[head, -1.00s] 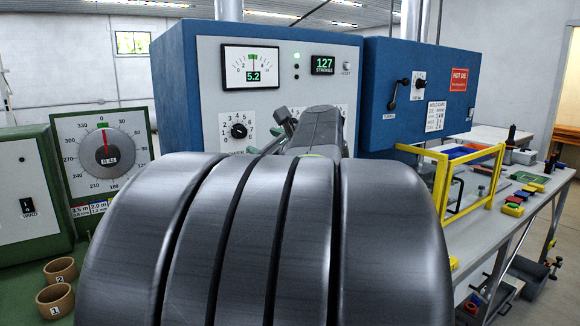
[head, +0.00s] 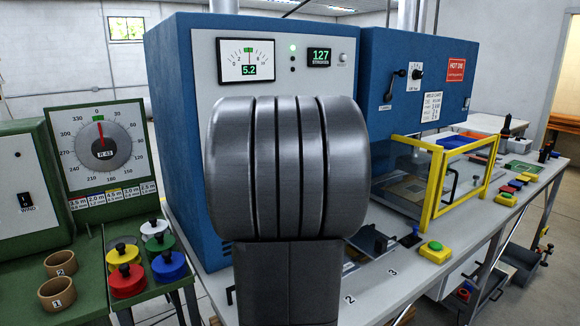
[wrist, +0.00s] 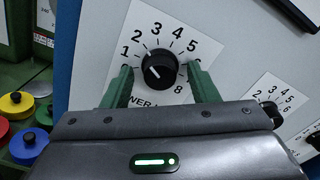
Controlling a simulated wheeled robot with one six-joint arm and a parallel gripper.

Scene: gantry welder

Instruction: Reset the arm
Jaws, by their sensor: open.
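My gripper (wrist: 160,72) shows in the wrist view with its two green fingers apart, open and empty. The fingers lie to the left and right of a black power knob (wrist: 158,68) on a white numbered panel. I cannot tell whether they touch it. In the head view my gripper is hidden behind a large grey link of my own arm, which stands in front of the blue welder cabinet (head: 185,130).
Left stands a green winder with a round dial (head: 100,145), two brown cups (head: 57,292) and several coloured knobbed weights (head: 127,280). Right, a yellow-framed guard (head: 437,180) and a green button box (head: 435,251) sit on the grey bench (head: 400,290).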

